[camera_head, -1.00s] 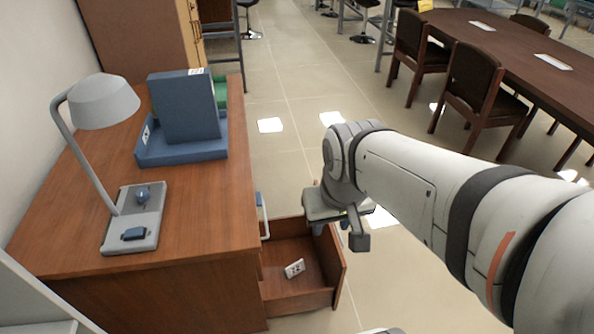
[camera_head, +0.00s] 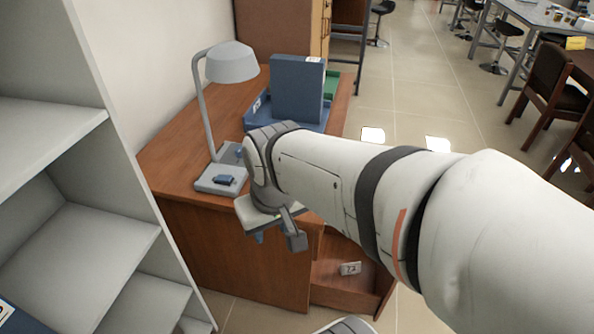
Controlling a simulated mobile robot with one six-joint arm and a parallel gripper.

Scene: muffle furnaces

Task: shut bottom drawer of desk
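The wooden desk (camera_head: 240,248) stands left of centre, with a lamp and folders on top. Its bottom drawer (camera_head: 335,290) is pulled out to the right, low near the floor. A small white item with dark markings (camera_head: 350,268) lies in it. The drawer's right part is partly hidden behind my arm. My gripper (camera_head: 276,238) is in front of the desk's near side in the picture, above and left of the open drawer. One dark finger shows clearly; the gap between the fingers is not clear. Nothing is seen held.
A grey lamp (camera_head: 232,64) and blue box file (camera_head: 297,90) stand on the desk. A white shelf unit (camera_head: 80,235) is close on the left. Chairs (camera_head: 548,90) and a grey table (camera_head: 545,14) stand at the right. Tiled floor (camera_head: 420,100) is open beyond the desk.

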